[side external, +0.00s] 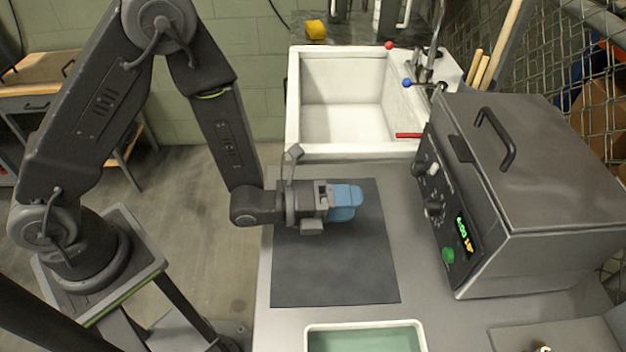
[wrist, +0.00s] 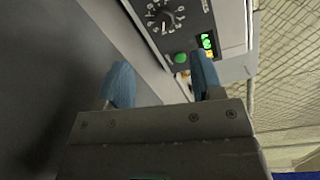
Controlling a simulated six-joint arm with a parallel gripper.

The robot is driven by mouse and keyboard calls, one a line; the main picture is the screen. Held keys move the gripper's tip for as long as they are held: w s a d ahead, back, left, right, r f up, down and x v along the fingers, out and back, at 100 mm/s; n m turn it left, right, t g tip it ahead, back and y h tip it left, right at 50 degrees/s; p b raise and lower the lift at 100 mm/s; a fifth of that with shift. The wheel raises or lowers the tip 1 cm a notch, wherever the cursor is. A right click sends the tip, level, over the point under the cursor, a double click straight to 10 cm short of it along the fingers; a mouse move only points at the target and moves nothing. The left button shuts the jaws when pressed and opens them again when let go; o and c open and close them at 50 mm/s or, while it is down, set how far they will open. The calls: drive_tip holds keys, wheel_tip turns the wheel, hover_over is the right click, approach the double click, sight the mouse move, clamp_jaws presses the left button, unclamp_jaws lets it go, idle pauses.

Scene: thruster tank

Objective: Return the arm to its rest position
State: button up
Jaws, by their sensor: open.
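My gripper (side external: 345,201) hangs over the dark grey mat (side external: 335,275), pointing right toward the grey machine. In the wrist view my gripper (wrist: 160,85) shows two blue fingertips spread apart with nothing between them. It is open and empty. My arm reaches from its base at the left, bends at the top and comes down to the mat. How high my gripper is above the mat is hard to tell.
A grey lidded machine (side external: 540,190) with dials, a green button and a lit display stands right of my gripper. A white sink (side external: 292,110) with a tap is behind. A tray of pale green liquid (side external: 365,341) is at the front. The mat's front part is clear.

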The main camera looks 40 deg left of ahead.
drive_tip(key=w+a+r+n+g+y, duration=0.2)
drive_tip(key=a+r+n+y, duration=0.7)
drive_tip(key=a+r+n, duration=0.4)
drive_tip(key=s+a+r+n+g+y, duration=0.1)
drive_tip(key=s+a+r+n+g, duration=0.1)
drive_tip(key=s+n, duration=0.6)
drive_tip(key=s+a+r+n+g+y, duration=0.1)
drive_tip(key=s+a+r+n+g, duration=0.2)
drive_tip(key=s+a+n, duration=0.2)
drive_tip(key=s+n, duration=0.3)
drive_tip(key=s, duration=0.3)
drive_tip(key=shift+n, duration=0.3)
drive_tip(key=shift+w, duration=0.1)
